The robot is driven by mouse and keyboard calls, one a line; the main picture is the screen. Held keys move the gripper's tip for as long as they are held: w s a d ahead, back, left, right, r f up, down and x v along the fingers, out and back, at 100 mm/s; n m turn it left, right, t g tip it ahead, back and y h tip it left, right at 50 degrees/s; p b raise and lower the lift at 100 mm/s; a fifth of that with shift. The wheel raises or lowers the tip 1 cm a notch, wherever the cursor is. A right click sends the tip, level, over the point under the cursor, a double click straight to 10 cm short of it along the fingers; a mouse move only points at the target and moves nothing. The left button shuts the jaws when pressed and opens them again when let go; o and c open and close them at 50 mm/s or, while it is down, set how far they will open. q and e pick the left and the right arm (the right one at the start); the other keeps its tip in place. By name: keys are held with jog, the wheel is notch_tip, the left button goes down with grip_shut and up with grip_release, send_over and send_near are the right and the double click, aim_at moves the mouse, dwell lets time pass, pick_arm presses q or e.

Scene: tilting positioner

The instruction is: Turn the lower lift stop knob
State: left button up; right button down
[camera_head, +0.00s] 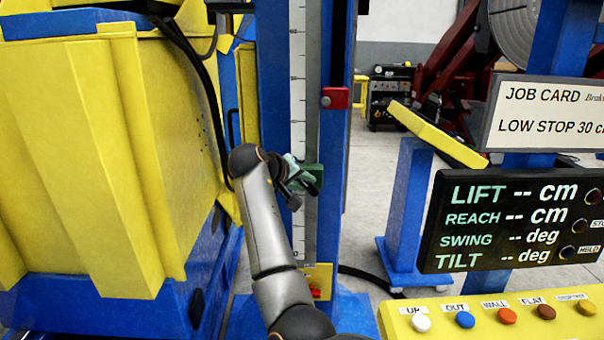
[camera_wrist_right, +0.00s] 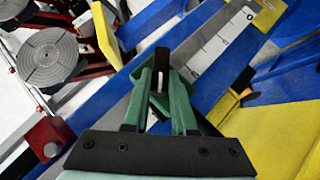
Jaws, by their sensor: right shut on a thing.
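A blue lift column (camera_head: 336,120) carries a pale vertical scale (camera_head: 297,80). The green lower stop (camera_head: 314,177) sits on the column below the red upper stop (camera_head: 335,98). My right gripper (camera_head: 303,183) is at the green stop, with my grey forearm reaching up from below. In the wrist view my right gripper (camera_wrist_right: 160,85) has its green fingers closed around a small dark part, apparently the lower stop's knob. The fingers hide most of the knob, so its turn angle cannot be told. The red stop (camera_wrist_right: 45,138) shows at lower left there. My left gripper is not in view.
A large yellow and blue machine body (camera_head: 90,150) stands close to the left of my arm. At right are a job card (camera_head: 545,120) reading LOW STOP 30, a dark display (camera_head: 510,220) with blank values, and a yellow button panel (camera_head: 480,318).

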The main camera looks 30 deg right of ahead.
jog(key=shift+s+d+r+m+t+y+p, duration=0.1)
jog(key=shift+d+m+t+y+p, duration=0.1)
jog(key=shift+m+y, duration=0.25)
jog(key=shift+s+d+r+m+t+y+p, duration=0.15)
jog(key=shift+m+t+y, duration=0.1)
jog(key=shift+y, duration=0.4)
jog(key=m+y, duration=0.1)
jog(key=t+y, duration=0.1)
jog(key=y, duration=0.1)
jog(key=shift+s+d+m, duration=0.1)
jog(key=shift+d+m, duration=0.15)
jog(key=shift+m, duration=0.15)
jog(key=m+t+y, duration=0.1)
jog(key=t+y, duration=0.1)
jog(key=y, duration=0.1)
jog(key=shift+s+d+m, duration=0.2)
jog(key=shift+d+m, duration=0.1)
jog(key=shift+m, duration=0.1)
jog(key=shift+s+d+f+m+t+y, duration=0.15)
jog(key=shift+m+t+y, duration=0.35)
jog(key=shift+t+y, duration=0.25)
jog(key=c, duration=0.7)
grip_release()
